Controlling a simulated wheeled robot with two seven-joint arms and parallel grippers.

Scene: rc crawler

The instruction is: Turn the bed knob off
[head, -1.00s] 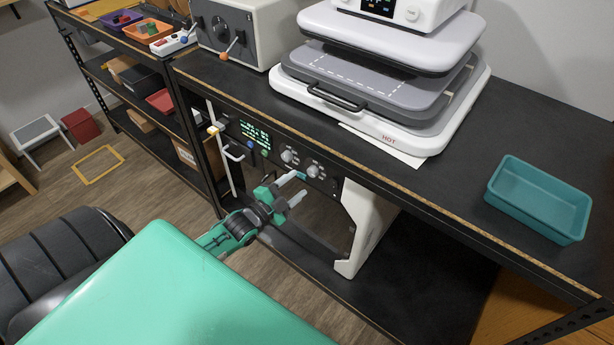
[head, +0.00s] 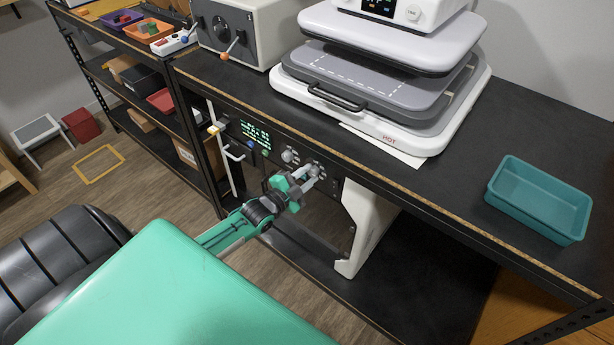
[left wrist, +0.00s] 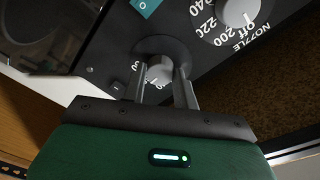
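On the dark control panel (head: 262,152) under the bench top are two round grey knobs. My left gripper (head: 312,172) is at the right-hand knob (head: 315,168). In the left wrist view this knob (left wrist: 160,71) sits between the two fingers of my left gripper (left wrist: 162,78), one on each side. The fingers look open around it, with no clear squeeze. Its lettering is mostly hidden by the fingers. The other knob (left wrist: 238,12) is marked NOZZLE, with Off and temperature numbers around it; in the head view it is the left-hand one (head: 289,156). My right gripper is out of view.
A lit display (head: 255,134) and a white handle (head: 235,152) are left of the knobs. A white bracket (head: 365,225) stands to their right. The bench edge (head: 400,190) overhangs above. A heat press (head: 385,80) and a teal tray (head: 540,200) stand on top.

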